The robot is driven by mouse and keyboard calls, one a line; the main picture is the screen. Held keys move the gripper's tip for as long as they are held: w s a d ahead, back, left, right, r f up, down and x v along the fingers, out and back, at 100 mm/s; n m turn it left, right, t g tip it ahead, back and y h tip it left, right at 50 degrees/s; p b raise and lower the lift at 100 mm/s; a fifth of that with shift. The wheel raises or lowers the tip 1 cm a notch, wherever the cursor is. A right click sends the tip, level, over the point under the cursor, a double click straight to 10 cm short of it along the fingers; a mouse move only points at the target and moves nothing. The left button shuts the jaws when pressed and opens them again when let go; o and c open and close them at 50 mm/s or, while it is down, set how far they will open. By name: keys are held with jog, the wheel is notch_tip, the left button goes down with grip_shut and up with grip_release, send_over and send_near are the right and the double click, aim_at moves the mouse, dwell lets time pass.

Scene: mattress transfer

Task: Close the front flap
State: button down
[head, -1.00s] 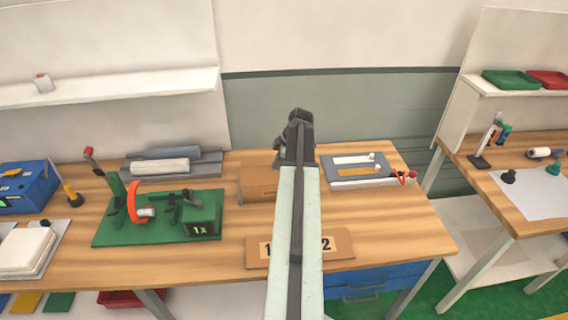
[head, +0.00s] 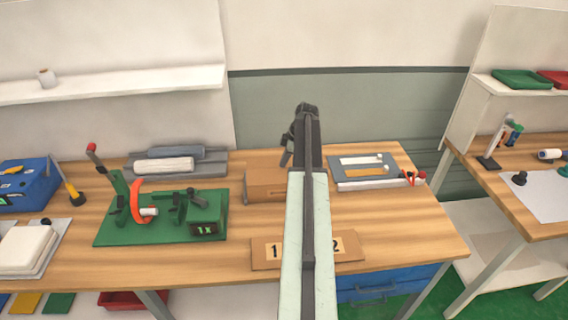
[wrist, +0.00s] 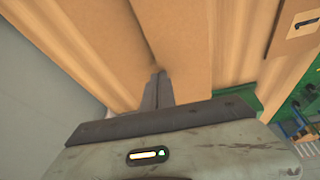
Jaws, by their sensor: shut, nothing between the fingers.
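A tan cardboard carton (head: 264,186) sits mid-table, partly hidden behind my arm. A cardboard panel with labels 1 and 2 (head: 262,262) lies toward the table's front edge, its middle covered by my arm. I cannot tell whether this panel is the front flap. My gripper (head: 287,155) is beside the carton's far right part in the head view. In the wrist view my gripper (wrist: 158,75) is shut and empty, its tips over or against tan cardboard (wrist: 185,40) near a seam. Contact cannot be told. A labelled panel (wrist: 285,40) shows at upper right.
A green fixture (head: 120,232) with an orange clamp stands left of the carton. A grey tray (head: 345,180) with white strips lies to the right. A grey block holder (head: 215,168) is behind left. Bare wood (head: 400,225) is free at front right.

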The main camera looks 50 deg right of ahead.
jog(key=shift+w+d+f, duration=0.15)
jog(key=shift+f, duration=0.2)
dwell(0.6)
jog(key=shift+s+a+r, duration=0.1)
jog(key=shift+s+a, duration=0.45)
